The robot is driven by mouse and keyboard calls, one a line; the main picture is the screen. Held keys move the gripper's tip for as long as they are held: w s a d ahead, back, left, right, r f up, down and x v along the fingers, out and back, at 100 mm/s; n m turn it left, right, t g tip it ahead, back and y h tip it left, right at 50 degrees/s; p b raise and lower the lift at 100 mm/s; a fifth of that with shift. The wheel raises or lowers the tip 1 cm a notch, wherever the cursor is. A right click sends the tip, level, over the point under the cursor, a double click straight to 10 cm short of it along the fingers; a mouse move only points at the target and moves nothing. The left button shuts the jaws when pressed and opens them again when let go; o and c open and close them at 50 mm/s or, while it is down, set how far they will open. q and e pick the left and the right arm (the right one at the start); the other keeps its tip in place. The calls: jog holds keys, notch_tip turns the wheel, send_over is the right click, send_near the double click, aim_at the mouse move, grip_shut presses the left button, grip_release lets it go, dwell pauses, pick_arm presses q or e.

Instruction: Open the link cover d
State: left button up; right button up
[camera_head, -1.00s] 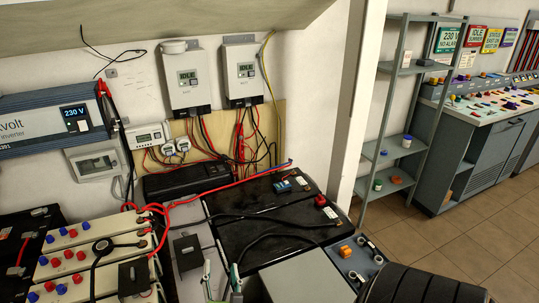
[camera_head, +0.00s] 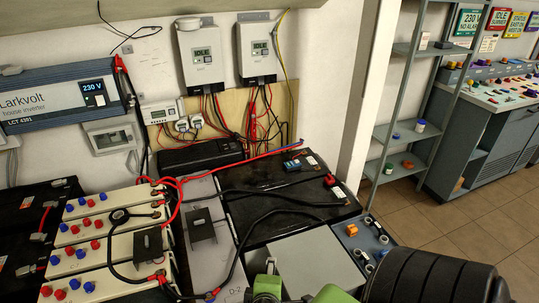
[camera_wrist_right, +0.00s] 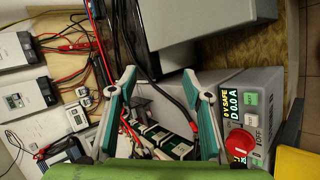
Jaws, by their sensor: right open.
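Two small dark grey covers show in the head view: one (camera_head: 148,246) stands on the cream battery blocks, the other (camera_head: 201,224) on the grey block to their right. I cannot tell which is link cover d. Both look closed. In the right wrist view my right gripper (camera_wrist_right: 158,75) is open and empty, its green-and-white fingers wide apart. Dark blocks with white and green labels (camera_wrist_right: 165,140) show beyond and between its fingers. In the head view only green parts of my arm show at the bottom edge, and the fingertips cannot be made out. My left gripper is not in view.
A grey box (camera_head: 306,262) stands right of the covers, beside black batteries (camera_head: 270,212) crossed by loose cables. In the wrist view a grey panel (camera_wrist_right: 262,90) with a red knob (camera_wrist_right: 240,142) is close to the right finger. A shelf (camera_head: 405,135) stands at right.

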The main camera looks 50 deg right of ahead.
jog(key=shift+s+a+f+m+g+y, duration=0.2)
jog(key=shift+s+a+f+m+y, duration=0.1)
jog(key=shift+s+a+m+y, duration=0.25)
jog(key=shift+s+a+f+m+g+y, duration=0.25)
jog(key=shift+s+a+f+y, duration=0.1)
jog(key=shift+a, duration=0.25)
